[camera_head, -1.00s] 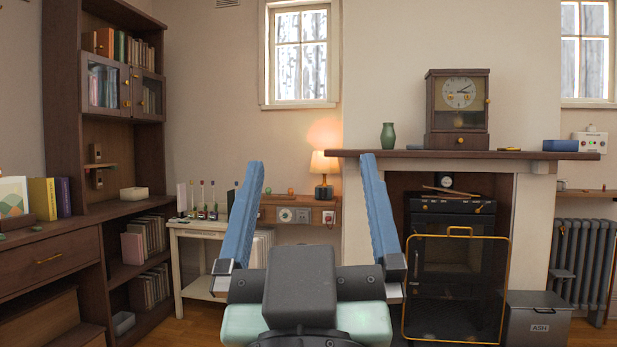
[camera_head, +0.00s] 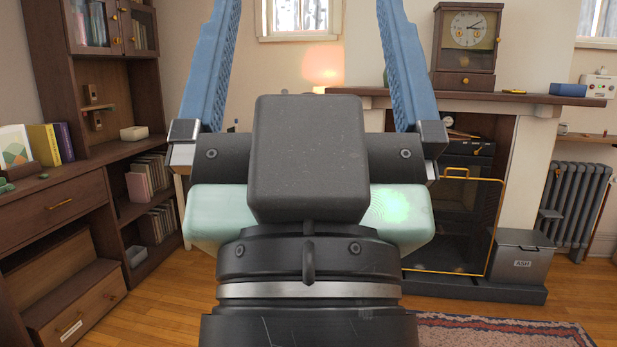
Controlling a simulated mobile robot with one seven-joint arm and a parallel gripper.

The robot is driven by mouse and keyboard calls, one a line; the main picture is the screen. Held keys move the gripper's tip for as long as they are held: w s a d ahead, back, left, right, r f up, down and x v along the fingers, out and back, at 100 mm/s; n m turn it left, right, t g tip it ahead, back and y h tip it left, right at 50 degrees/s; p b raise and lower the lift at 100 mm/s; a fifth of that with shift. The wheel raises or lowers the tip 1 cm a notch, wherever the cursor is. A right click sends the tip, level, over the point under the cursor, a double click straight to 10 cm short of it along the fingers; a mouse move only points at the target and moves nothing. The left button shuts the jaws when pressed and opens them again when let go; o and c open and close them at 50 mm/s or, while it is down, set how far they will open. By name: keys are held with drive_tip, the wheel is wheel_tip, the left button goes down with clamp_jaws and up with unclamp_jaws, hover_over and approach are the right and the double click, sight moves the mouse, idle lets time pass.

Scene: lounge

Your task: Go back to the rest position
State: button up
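My gripper (camera_head: 308,30) fills the middle of the head view, seen from behind. Its two blue fingers point up and stand wide apart, and their tips run out of the top of the frame. Nothing shows between the fingers in the visible part. The gripper is in the air and touches nothing that I can see. Its body hides the small side table and part of the fireplace.
A dark bookcase with a drawer unit (camera_head: 60,205) stands on the left. The fireplace mantel (camera_head: 480,96) bears a clock (camera_head: 467,45). A stove with a brass-framed screen (camera_head: 470,172), a grey ash box (camera_head: 520,262) and a radiator (camera_head: 575,205) stand right. Wooden floor and a rug (camera_head: 500,335) lie in front.

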wheel_tip(320, 180, up, 31)
drive_tip(key=p, duration=2.9)
drive_tip(key=shift+r, duration=0.2)
